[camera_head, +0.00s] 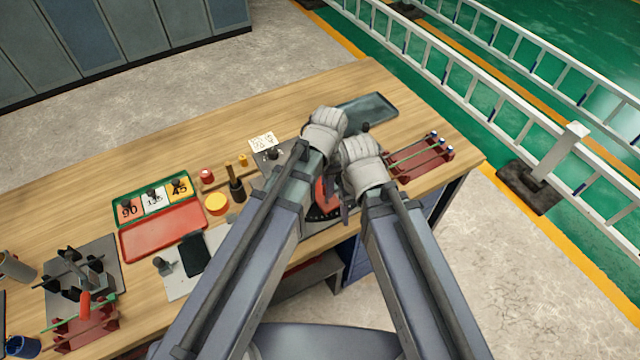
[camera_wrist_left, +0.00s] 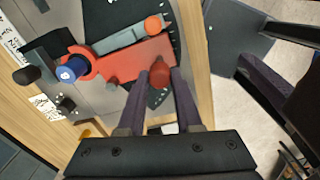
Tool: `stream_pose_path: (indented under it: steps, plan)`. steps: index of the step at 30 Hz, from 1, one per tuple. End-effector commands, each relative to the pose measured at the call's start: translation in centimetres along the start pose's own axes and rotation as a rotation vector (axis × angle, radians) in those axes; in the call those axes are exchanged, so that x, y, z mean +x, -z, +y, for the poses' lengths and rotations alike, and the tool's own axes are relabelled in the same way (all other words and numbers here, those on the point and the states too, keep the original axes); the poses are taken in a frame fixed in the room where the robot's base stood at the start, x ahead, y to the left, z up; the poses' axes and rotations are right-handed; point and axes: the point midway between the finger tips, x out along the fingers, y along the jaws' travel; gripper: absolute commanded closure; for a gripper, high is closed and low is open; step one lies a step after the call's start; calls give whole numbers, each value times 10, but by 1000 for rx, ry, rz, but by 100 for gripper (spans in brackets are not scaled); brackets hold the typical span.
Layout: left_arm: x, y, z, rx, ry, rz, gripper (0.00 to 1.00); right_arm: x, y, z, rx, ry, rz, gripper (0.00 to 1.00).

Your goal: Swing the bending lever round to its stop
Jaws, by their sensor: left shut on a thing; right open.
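The red bending lever (camera_wrist_left: 110,62) lies over the bender's base plate in the left wrist view, around a pivot with a blue cap (camera_wrist_left: 72,70). A red knob (camera_wrist_left: 161,74) stands at its outer end. My left gripper (camera_wrist_left: 158,95) is shut on this knob, one finger on each side. In the head view only a red part of the lever (camera_head: 322,196) shows between my arms; the left gripper's fingers are hidden there. My right gripper (camera_head: 345,205) is open beside the bender, apart from the lever. Its fingers also show at the right of the left wrist view.
A grey bar with an orange-capped post (camera_wrist_left: 153,25) lies alongside the lever. A red rack with bars (camera_head: 420,158) and a dark tray (camera_head: 367,112) stand to the right and behind. A red tray (camera_head: 163,232) and number cards (camera_head: 153,201) lie left. The bench's back left is clear.

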Motion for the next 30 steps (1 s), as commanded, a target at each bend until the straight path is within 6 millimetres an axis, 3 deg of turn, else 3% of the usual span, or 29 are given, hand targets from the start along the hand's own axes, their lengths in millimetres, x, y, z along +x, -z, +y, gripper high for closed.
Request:
stream_pose_path:
  steps: [23,24,30]
  plan:
    - [0,-12,1,-88,0,-9,100,0,0,0,0,0,0,27]
    - [0,-12,1,-88,0,-8,63,0,0,0,0,0,0,27]
    - [0,-9,1,-89,0,-4,41,0,0,0,0,0,0,27]
